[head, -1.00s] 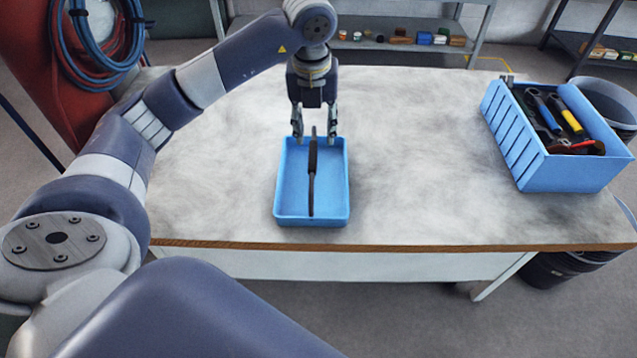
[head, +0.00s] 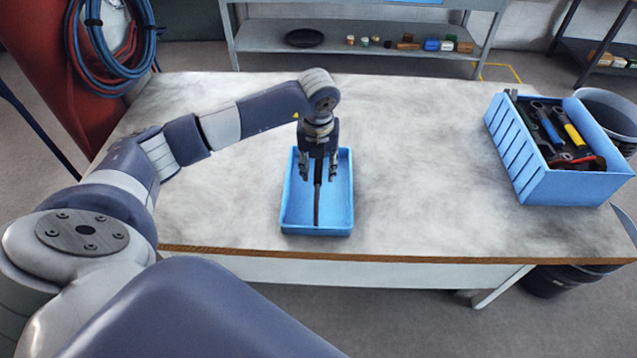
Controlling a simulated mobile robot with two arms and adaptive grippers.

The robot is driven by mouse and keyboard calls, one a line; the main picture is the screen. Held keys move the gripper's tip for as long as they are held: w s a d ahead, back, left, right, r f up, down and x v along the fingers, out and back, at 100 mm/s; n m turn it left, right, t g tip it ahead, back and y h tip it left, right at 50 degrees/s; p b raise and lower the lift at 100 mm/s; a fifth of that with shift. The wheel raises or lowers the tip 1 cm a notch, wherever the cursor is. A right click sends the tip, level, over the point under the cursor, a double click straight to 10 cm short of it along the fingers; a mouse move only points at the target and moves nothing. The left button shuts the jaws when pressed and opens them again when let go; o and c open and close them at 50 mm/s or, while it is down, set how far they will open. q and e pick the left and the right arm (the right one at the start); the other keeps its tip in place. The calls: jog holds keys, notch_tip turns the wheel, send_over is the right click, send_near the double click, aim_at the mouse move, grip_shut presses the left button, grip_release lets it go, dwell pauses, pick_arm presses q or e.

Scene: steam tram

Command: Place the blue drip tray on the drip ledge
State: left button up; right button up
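A shallow blue tray (head: 339,211) lies flat on the workbench near its front edge. A dark, thin, long-handled tool (head: 317,207) lies lengthwise in it. My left gripper (head: 318,177) points down over the tray's back half, its fingers apart on either side of the tool. I cannot tell if they touch the tool. The gripper hides the tool's upper part and some of the tray's back. My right gripper is not in view. I cannot make out which thing is the drip ledge.
The pale workbench (head: 430,170) is clear around the tray. A blue slatted toolbox (head: 575,188) full of tools stands at its right end. Behind is a grey shelf (head: 270,40) with a dark round dish (head: 304,38) and small items. Hoses (head: 97,60) hang at the left.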

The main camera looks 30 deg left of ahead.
pick_arm(q)
jog(key=shift+c, duration=0.2)
grip_shut()
jog(key=shift+w+r, duration=0.1)
jog(key=shift+r, duration=0.05)
jog(key=shift+r+b, duration=0.4)
jog(key=shift+r, duration=0.1)
notch_tip(320, 180, up, 2)
jog(key=shift+r+b, duration=0.1)
jog(key=shift+b, duration=0.45)
jog(key=s+d+b, duration=0.1)
jog(key=s+d, duration=0.3)
jog(key=d, duration=0.2)
jog(key=s+d+r+b, duration=0.1)
jog(key=s+d+b, duration=0.1)
jog(key=s+d, duration=0.2)
jog(key=shift+s+d+r+b, duration=0.3)
jog(key=shift+s+d, duration=0.05)
jog(key=shift+d, duration=1.45)
